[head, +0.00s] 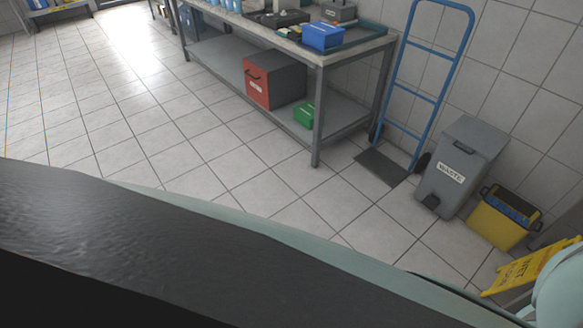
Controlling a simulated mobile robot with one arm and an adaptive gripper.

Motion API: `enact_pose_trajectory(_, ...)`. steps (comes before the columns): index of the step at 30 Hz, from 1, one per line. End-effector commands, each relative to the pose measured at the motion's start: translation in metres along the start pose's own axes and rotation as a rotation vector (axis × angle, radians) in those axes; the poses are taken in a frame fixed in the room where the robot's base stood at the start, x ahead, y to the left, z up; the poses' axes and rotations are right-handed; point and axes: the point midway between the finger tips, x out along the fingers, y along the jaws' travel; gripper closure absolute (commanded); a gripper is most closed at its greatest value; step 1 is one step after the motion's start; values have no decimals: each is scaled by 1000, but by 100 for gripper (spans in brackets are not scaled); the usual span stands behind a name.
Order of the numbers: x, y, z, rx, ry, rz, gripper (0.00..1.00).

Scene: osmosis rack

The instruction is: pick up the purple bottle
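No purple bottle can be made out in the head view. A steel workbench (320,62) stands at the top middle and right against the tiled wall. Several light-blue bottles (228,5) stand on its top at the upper edge of the picture, cut off by the frame. A blue box (322,36) sits near the bench top's right end. My gripper is not in view. A large dark shape, with pale green parts beside it, fills the lower left and bottom of the picture and hides the floor there.
A red-fronted box (257,86) and a green box (304,114) sit on the bench's lower shelf. The tiled floor (130,120) at left is clear.

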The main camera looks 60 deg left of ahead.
Motion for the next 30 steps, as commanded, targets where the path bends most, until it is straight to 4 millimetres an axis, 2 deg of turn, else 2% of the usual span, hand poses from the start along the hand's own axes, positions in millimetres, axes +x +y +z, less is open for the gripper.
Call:
enact_pose_trajectory(7,2,1,0,0,1,4,0)
enact_pose_trajectory(27,1,0,0,0,1,1,69)
enact_pose_trajectory(28,1,0,0,0,1,1,72)
enact_pose_trajectory(30,1,0,0,-1,0,0,73)
